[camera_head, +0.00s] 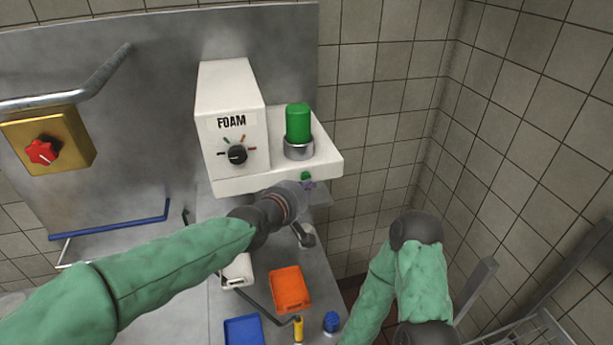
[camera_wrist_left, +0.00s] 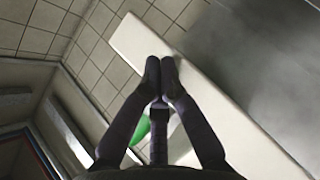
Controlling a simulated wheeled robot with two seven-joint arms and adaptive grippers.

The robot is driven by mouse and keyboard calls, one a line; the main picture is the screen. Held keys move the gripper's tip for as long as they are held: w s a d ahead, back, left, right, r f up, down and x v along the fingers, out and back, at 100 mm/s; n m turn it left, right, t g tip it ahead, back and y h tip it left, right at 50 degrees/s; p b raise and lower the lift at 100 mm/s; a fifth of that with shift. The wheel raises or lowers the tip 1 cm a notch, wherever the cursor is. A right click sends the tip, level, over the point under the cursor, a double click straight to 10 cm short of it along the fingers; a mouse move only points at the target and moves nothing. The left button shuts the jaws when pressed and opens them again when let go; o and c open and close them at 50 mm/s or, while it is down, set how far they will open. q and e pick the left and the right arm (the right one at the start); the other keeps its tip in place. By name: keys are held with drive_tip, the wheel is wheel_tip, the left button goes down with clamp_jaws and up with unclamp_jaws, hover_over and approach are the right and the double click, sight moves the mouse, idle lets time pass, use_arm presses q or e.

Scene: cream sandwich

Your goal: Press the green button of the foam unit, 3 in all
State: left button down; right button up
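The foam unit (camera_head: 230,95) is a white box labelled FOAM with a black dial, on a white ledge against the back wall. A large green cylinder (camera_head: 298,122) stands in a metal collar on the ledge. A small green piece (camera_head: 306,176) shows at the ledge's front face, partly hidden by my left gripper (camera_head: 308,186). In the left wrist view the left gripper's fingers (camera_wrist_left: 160,66) are together, with nothing seen between the tips, in front of the white ledge (camera_wrist_left: 205,90). Something green (camera_wrist_left: 146,130) shows behind them; contact cannot be told. My right gripper is out of view.
An orange tray (camera_head: 289,289), a blue tray (camera_head: 243,331), a yellow-handled tool (camera_head: 298,329) and a blue item (camera_head: 331,321) lie below on the counter. A tiled wall (camera_head: 500,110) stands at right.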

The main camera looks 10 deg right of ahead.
use_arm(q)
drive_tip(key=shift+s, duration=0.35)
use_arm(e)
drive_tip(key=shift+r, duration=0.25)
use_arm(q)
drive_tip(key=shift+s+d+p, duration=0.1)
drive_tip(key=shift+s+p, duration=1.5)
drive_tip(key=shift+s, duration=0.9)
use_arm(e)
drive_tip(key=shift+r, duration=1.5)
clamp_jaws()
use_arm(q)
drive_tip(key=shift+f, duration=0.1)
